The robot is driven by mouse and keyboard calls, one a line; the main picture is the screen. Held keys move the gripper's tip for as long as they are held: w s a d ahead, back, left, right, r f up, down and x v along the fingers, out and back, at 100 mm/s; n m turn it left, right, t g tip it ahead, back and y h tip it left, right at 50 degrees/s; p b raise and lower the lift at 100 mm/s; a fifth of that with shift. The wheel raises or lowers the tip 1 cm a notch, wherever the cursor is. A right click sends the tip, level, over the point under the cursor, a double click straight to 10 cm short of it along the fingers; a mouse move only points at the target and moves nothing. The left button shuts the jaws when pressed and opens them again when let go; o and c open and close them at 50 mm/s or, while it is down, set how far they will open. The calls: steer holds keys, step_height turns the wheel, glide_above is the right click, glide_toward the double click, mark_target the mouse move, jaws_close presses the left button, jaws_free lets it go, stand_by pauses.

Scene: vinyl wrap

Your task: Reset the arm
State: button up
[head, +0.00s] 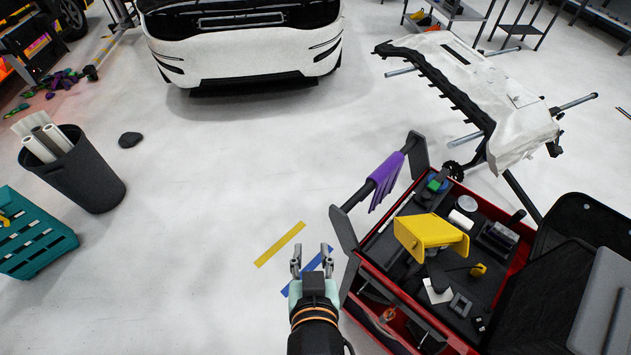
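My gripper (312,262) is at the bottom centre of the head view, at the end of my dark arm. Its two grey fingers stand apart with a gap between them. Nothing shows between the fingers except pale floor and part of a blue strip (318,262), which appears to lie on the floor beyond. The gripper is just left of the red tool cart (357,262) in the picture. I cannot tell its height above the floor.
The cart holds a yellow object (430,234) and tools; a purple cloth (386,178) hangs at its handle. A yellow strip (279,244) lies on the floor. A white car (240,50), a bumper on a stand (480,85) and a black bin (85,175) stand around. The centre floor is mostly clear.

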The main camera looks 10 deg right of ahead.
step_height(320, 180, up, 34)
steer(key=a+n+y+p, duration=0.1)
steer(key=a+p, duration=0.2)
steer(key=p, duration=2.9)
steer(key=shift+s, duration=0.4)
